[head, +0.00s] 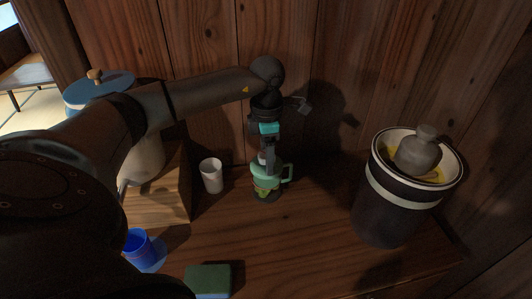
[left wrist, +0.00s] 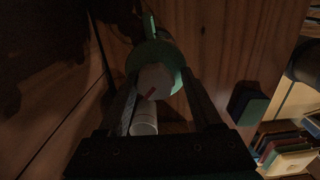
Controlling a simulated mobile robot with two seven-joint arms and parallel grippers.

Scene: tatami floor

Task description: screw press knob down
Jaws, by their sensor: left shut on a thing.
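The screw press (head: 266,184) is a small green-topped vessel with a side handle, standing upright on the wooden counter near the back wall. My left gripper (head: 268,158) points straight down over its top. In the left wrist view, the press knob (left wrist: 155,81) is pale and faceted with a red mark, and it sits between the fingertips of my left gripper (left wrist: 158,84). The green lid (left wrist: 158,56) shows around it. The fingers are shut on the knob. The lower body of the press is hidden in that view. My right gripper is not in view.
A white cup (head: 211,176) stands left of the press. A blue cup (head: 138,247) and a green block (head: 208,280) are nearer the front. A large dark crock (head: 386,215) with a grey weight (head: 417,152) stands right. The counter between press and crock is clear.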

